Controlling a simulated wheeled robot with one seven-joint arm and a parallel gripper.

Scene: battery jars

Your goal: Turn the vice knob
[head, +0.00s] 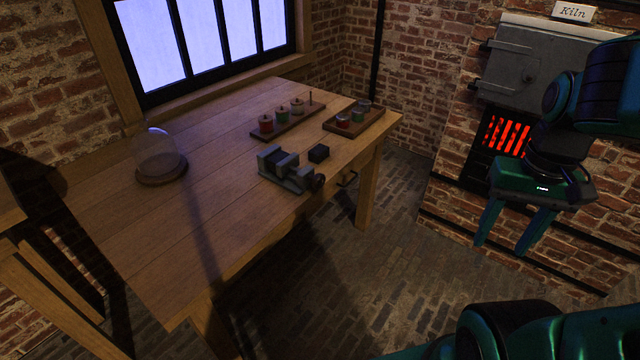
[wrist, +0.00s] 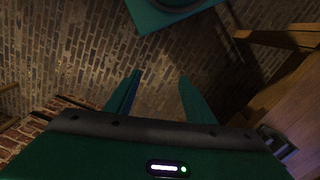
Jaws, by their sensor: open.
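The grey vice (head: 285,171) sits at the right edge of the wooden table. Its dark round knob (head: 318,181) faces right, at the table edge. A part of the vice seems to show at the right edge of the wrist view (wrist: 275,140), dim and cut off. My gripper (head: 508,245) is at the right, in front of the brick wall and well apart from the vice. Its two green fingers point down, are spread and have nothing between them. They also show in the wrist view (wrist: 160,80), over brick floor.
The wooden table (head: 215,225) also bears a glass dome (head: 160,158), a small dark block (head: 318,153) and two wooden trays (head: 288,124) (head: 352,120) with coloured spools or jars. A kiln (head: 525,70) with a red glowing opening stands behind my gripper. The floor between is clear.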

